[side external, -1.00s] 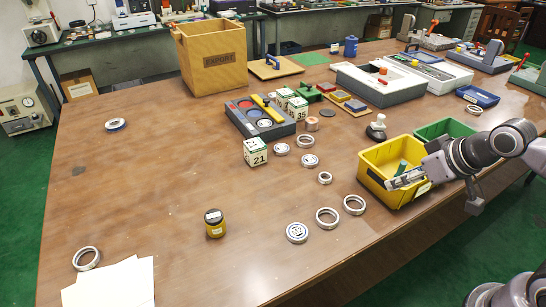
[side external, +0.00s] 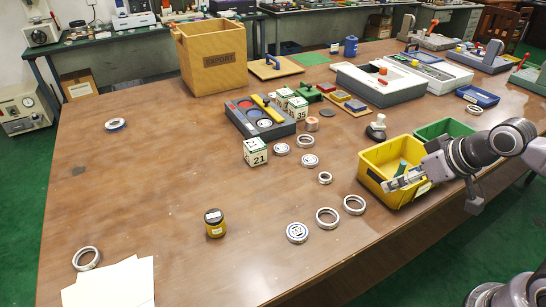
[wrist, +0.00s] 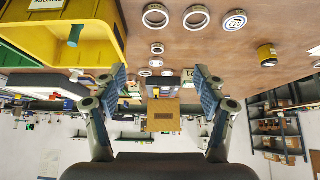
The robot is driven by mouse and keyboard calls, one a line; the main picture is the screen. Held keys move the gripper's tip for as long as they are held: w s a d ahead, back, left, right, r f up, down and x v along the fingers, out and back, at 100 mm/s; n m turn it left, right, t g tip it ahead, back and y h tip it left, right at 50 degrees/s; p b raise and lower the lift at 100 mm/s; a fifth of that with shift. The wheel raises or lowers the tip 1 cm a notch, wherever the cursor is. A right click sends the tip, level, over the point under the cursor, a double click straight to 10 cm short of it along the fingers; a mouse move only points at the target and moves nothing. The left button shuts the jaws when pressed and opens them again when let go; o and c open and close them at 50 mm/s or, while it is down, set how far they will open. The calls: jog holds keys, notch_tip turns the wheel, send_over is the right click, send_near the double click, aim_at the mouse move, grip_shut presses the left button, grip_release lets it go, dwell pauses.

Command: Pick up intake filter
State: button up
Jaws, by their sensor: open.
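No part carries a readable "intake filter" label, so I cannot tell for certain which it is. A small yellow canister with a dark lid (side external: 215,226), possibly the filter, stands upright on the table at front centre. It also shows at the right of the wrist view (wrist: 267,57). My gripper (side external: 391,184) is at the right, over the yellow bin (side external: 371,178) as seen from the side, well apart from the canister. In the wrist view my gripper (wrist: 160,91) has its fingers spread with nothing held between them.
Several metal rings lie on the table, including one (side external: 327,218) between canister and bin. A numbered block (side external: 256,152), a grey parts tray (side external: 238,120) and a wooden box (side external: 212,62) stand farther back. The table left of the canister is largely clear.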

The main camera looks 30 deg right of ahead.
jog(key=w+a+r+n+g, duration=0.2)
jog(key=w+a+r+n, duration=0.3)
jog(key=w, duration=0.4)
jog(key=n+g, duration=0.5)
jog(key=n, duration=0.3)
send_over(213, 215)
jog(key=f, duration=1.1)
jog(key=shift+s+d, duration=0.25)
jog(key=shift+s, duration=0.05)
jog(key=shift+a+f, duration=0.15)
jog(key=shift+f, duration=0.15)
notch_tip(213, 215, down, 6)
jog(key=shift+r, duration=0.25)
jog(key=shift+w+a+f, duration=0.1)
jog(key=shift+w+f, duration=0.05)
jog(key=shift+f, duration=1.15)
jog(key=shift+w+f, duration=0.1)
jog(key=shift+f, duration=1.2)
jog(key=c, duration=1.3)
